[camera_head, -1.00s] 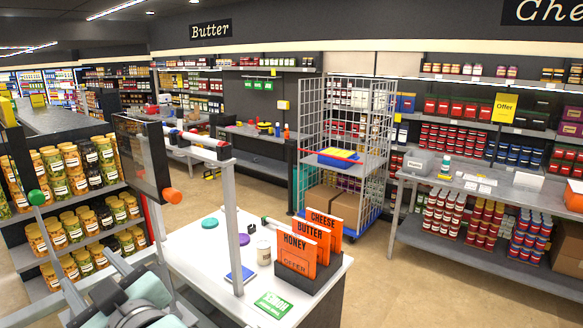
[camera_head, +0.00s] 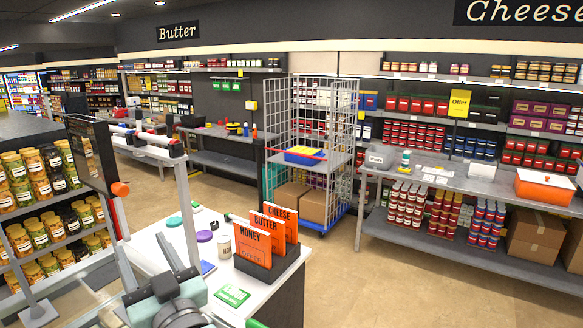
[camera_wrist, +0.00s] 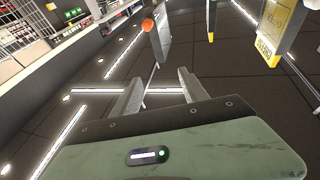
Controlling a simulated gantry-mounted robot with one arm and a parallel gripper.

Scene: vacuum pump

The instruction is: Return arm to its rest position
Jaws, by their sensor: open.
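My gripper (camera_wrist: 161,92) shows in the wrist view with its two grey fingers spread apart and nothing between them. It is tilted so that the wrist view looks up at the dark ceiling with its light strips. In the head view only grey and pale green parts of my arm show at the bottom left, in front of the white counter (camera_head: 208,220). The fingertips cannot be made out there.
The counter holds orange signs (camera_head: 268,238), a green card (camera_head: 232,295) and a white jar (camera_head: 224,246). A wire cage trolley (camera_head: 312,150) stands behind it. A grey bench (camera_head: 470,185) with an orange box (camera_head: 545,187) is at right. The floor (camera_head: 400,285) between is clear.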

